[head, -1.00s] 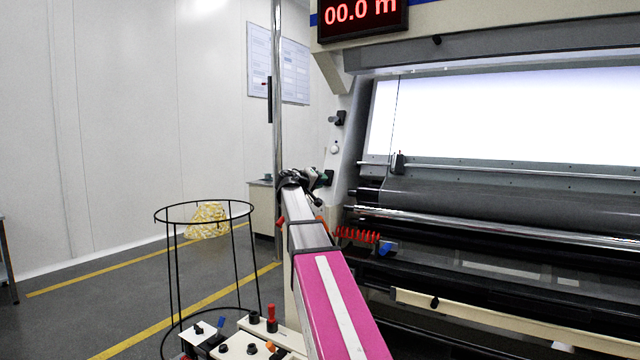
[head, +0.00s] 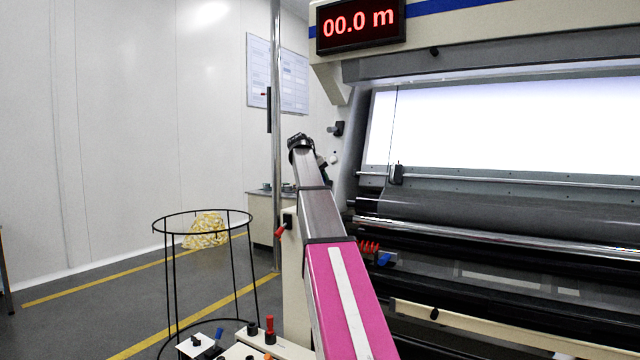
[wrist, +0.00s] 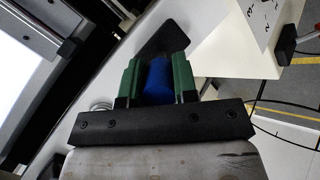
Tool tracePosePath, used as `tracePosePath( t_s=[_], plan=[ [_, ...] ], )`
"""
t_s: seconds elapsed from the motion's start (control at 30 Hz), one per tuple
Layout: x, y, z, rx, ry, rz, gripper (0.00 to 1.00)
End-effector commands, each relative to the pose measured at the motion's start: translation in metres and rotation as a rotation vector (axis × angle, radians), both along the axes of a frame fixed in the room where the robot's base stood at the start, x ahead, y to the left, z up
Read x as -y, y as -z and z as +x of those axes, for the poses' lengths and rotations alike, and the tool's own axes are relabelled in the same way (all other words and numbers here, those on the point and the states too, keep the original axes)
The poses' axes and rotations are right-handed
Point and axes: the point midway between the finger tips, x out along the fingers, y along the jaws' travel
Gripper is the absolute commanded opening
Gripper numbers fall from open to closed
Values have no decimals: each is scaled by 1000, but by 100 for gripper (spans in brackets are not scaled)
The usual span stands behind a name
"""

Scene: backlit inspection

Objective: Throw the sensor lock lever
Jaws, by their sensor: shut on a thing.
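My gripper (wrist: 157,68) shows in the wrist view, its two green fingers closed on the sides of a blue handle (wrist: 158,84), which I take to be the lever's grip. A dark rounded plate (wrist: 163,38) lies just beyond the fingers on the machine's pale side frame. The handle's lower end and its pivot are hidden by the fingers and the black gripper body. In the head view my arm reaches forward to the machine's left side frame, and its end hides the fingers and the handle.
The bright inspection screen (head: 500,125) and dark rollers (head: 450,208) lie right of my arm. A black wire stand (head: 203,222) stands on the floor at left. A control panel with knobs (head: 262,345) is low in front. A metal pole (head: 276,130) rises behind.

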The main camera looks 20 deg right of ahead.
Motion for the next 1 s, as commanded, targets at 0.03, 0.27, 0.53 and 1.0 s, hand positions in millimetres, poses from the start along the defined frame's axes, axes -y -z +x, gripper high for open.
tracePosePath(
  t_s=[0.03, 0.27, 0.53, 1.0],
  plan=[
    [2, -3, 4, -16, 0, 23, 0],
    [5, -6, 5, -73, 2, 95, 0],
    [6, -6, 5, -97, 1, 123, 0],
    [6, -6, 5, -98, 1, 124, 53]
  ],
)
